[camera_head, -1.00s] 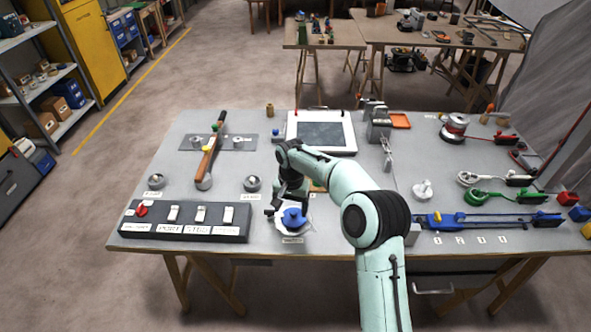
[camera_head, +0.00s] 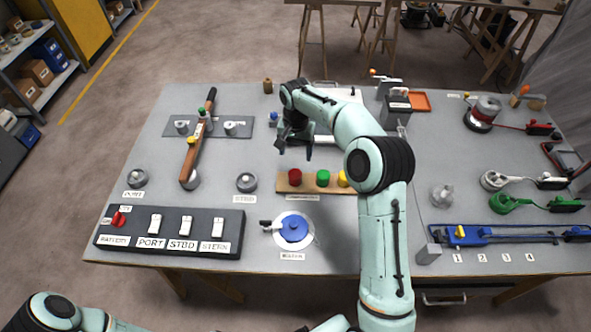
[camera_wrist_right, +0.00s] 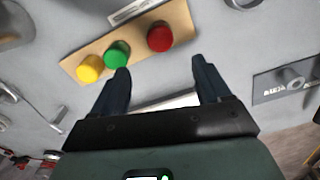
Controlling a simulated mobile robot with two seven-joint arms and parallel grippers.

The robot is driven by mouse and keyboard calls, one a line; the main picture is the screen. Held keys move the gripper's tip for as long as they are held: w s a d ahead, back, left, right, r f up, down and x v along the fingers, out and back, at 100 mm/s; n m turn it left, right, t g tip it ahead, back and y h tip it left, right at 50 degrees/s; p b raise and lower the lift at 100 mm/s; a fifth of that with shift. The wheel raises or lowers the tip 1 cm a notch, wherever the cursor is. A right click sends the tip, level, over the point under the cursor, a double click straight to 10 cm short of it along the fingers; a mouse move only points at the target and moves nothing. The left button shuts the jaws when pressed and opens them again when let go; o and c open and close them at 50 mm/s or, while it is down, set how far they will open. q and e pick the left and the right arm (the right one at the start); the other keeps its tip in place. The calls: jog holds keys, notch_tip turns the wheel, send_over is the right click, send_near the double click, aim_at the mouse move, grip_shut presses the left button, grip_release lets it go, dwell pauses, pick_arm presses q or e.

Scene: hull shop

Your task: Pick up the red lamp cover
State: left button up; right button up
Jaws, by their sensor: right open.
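The red lamp cover (camera_head: 295,177) is a round red cap at the left end of a tan wooden strip (camera_head: 310,187), beside a green cover (camera_head: 323,178) and a yellow cover (camera_head: 343,179). My right gripper (camera_head: 294,150) is open and empty, a little beyond the red cover in the head view and apart from it. In the right wrist view the red cover (camera_wrist_right: 160,37) lies ahead of the gap between the open fingers (camera_wrist_right: 160,67). My forearm partly hides the yellow end of the strip in the head view. My left gripper is not in view.
A blue knob on a white disc (camera_head: 293,229) sits in front of the strip. A switch box (camera_head: 170,250) stands at the front left. A wooden-handled lever (camera_head: 200,145) rises at the left. Blue rail (camera_head: 495,235) and cables lie at the right.

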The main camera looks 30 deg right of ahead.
aim_at(295, 173)
jog(key=f, duration=0.6)
jog(key=shift+s+a+f, duration=0.1)
jog(key=shift+s, duration=0.2)
jog(key=shift+w+f, duration=0.15)
jog(key=shift+f, duration=1.3)
jog(key=shift+w+f, duration=0.1)
jog(key=shift+f, duration=1.35)
jog(key=c, duration=1.1)
